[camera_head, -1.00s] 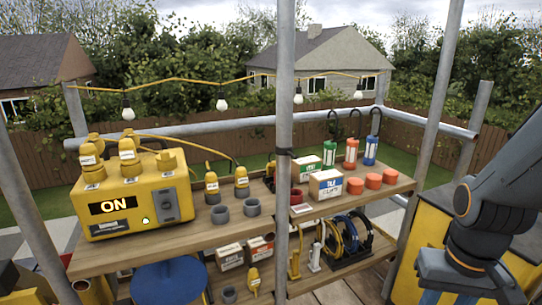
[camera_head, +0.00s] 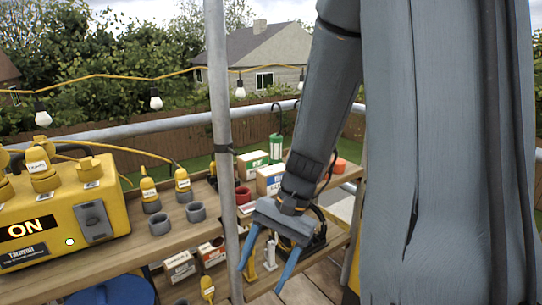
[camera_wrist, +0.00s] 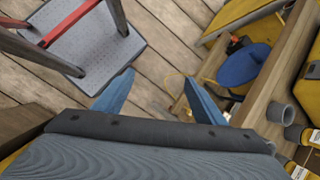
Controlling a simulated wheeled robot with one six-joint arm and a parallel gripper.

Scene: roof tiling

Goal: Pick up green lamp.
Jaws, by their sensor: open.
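The green lamp (camera_head: 276,148) stands upright at the back of the upper shelf in the head view, beside the left edge of my arm. It has a white-and-green body and a dark hook on top. My gripper (camera_head: 260,279) hangs in front of the shelves, fingers pointing down, open and empty, lower than the lamp and apart from it. In the wrist view my gripper (camera_wrist: 160,80) has its blue fingers spread over the wooden floor. The green lamp does not show there.
A grey pole (camera_head: 220,120) rises left of my gripper. Boxes (camera_head: 252,165) stand in front of the lamp. The yellow power box (camera_head: 65,220) sits on the upper shelf (camera_head: 160,238) at left. A grey step (camera_wrist: 90,50) stands on the floor.

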